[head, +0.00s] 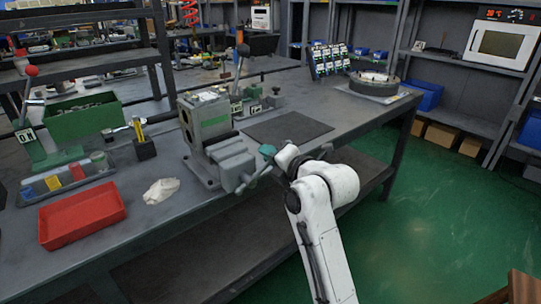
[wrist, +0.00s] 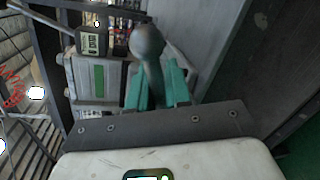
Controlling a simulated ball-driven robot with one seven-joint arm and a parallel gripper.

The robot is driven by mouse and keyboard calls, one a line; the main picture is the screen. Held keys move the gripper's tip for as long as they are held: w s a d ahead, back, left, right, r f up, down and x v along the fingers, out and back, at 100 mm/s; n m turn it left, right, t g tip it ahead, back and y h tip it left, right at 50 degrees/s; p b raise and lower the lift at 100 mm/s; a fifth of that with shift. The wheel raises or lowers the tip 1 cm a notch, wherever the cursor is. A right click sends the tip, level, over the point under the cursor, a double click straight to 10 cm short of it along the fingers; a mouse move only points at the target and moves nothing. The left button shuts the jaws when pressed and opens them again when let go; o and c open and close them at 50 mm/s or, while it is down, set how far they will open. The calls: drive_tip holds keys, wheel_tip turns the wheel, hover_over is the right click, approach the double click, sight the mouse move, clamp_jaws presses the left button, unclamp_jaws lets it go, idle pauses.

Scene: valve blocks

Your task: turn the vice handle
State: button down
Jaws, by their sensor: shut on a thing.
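The grey vice (head: 232,162) stands at the bench's front edge, with a grey block with a green panel (head: 210,122) at its jaws. The vice handle (head: 254,179) is a slanting bar at the vice's front. My gripper (head: 268,151) is at the handle's upper end, its teal fingers partly hidden by my wrist. In the wrist view my gripper (wrist: 158,88) is shut on the vice handle (wrist: 148,45), whose rounded grey end sticks out beyond the fingers. The green-panelled block (wrist: 97,78) shows at left there.
A red tray (head: 82,216), a white rag (head: 161,191) and a tray of coloured bins (head: 66,180) lie left of the vice. A dark mat (head: 288,129) is to its right. A round fixture (head: 374,82) stands farther right. The green floor at right is open.

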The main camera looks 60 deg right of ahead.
drive_tip(key=c, duration=1.1)
unclamp_jaws()
drive_tip(key=shift+c, duration=0.2)
drive_tip(key=p+v, duration=0.2)
drive_tip(key=v, duration=0.9)
drive_tip(key=shift+p, duration=0.3)
drive_tip(key=shift+w, duration=0.1)
